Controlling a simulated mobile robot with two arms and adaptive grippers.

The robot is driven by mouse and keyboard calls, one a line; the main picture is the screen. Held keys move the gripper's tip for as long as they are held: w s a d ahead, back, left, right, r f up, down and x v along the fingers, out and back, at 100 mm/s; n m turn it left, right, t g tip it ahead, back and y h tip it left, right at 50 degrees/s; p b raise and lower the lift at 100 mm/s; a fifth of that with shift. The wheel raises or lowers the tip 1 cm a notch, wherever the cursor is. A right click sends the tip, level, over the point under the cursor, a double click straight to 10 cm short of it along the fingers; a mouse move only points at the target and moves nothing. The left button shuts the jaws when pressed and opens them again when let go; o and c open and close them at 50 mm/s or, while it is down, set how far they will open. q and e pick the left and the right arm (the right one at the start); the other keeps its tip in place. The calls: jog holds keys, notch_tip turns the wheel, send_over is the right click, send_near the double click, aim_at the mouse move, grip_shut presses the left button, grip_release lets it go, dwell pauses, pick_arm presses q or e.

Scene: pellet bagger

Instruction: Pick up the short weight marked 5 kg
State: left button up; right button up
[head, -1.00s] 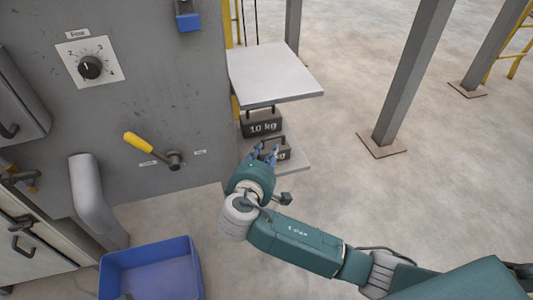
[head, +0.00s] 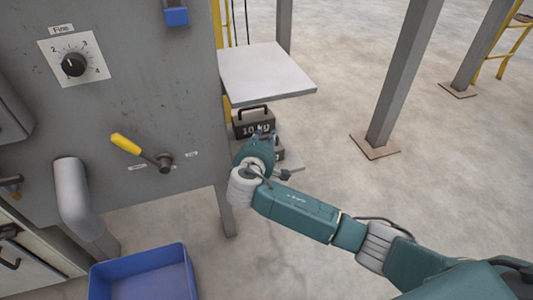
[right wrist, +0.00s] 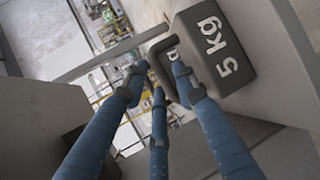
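The short dark grey weight marked 5 kg (right wrist: 225,45) fills the upper right of the right wrist view, with its bent handle (right wrist: 155,62) towards my fingers. My left gripper is out of view.
A taller weight marked 10 kg (head: 253,122) stands just behind on the lower shelf (head: 292,160). A pale upper shelf (head: 265,72) overhangs both. The grey machine panel (head: 120,110) with a yellow-handled lever (head: 128,144) is at left. A blue bin (head: 145,272) is below.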

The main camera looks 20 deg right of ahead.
grip_shut()
dwell(0.3)
jog(key=shift+r, duration=0.1)
